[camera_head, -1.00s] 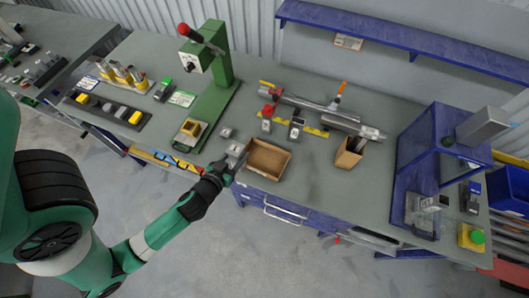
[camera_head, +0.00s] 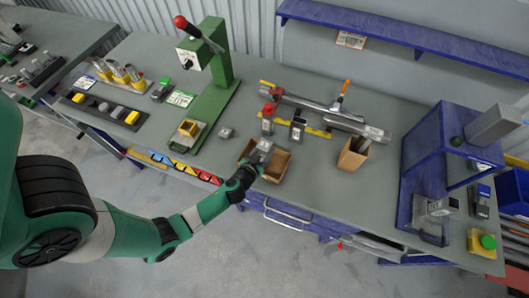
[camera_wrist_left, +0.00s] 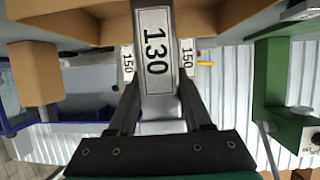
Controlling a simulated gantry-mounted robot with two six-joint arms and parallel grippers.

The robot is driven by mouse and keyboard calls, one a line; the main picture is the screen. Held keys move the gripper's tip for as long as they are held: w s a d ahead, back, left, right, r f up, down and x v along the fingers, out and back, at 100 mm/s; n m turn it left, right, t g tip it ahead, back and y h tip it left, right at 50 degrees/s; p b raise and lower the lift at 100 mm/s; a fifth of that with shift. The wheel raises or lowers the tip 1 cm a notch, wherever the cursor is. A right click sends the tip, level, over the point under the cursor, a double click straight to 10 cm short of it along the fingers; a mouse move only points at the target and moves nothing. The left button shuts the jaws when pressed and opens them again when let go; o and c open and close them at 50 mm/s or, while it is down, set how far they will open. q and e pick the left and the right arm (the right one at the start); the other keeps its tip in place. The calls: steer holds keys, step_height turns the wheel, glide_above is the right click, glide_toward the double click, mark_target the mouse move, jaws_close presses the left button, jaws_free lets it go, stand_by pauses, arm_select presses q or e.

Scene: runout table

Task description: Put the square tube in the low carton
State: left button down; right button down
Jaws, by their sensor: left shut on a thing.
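The low carton (camera_head: 283,165) is an open brown box near the front edge of the table; its brown walls also fill the top of the left wrist view (camera_wrist_left: 75,27). My left gripper (camera_head: 257,162) is over the carton, shut on a grey metal piece that I take for the square tube (camera_head: 263,149). My right gripper is out of view.
A small grey piece (camera_head: 227,132) lies left of the carton. Two upright labelled pieces, one red-topped (camera_head: 267,122) and one dark-topped (camera_head: 297,128), stand behind it. A taller carton (camera_head: 352,158) holding tubes stands right. A green lever press (camera_head: 213,90) stands left.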

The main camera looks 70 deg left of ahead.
arm_select(q)
steer(key=shift+f, duration=0.1)
steer(key=shift+f, duration=0.15)
steer(key=shift+c, duration=1.6)
jaws_free()
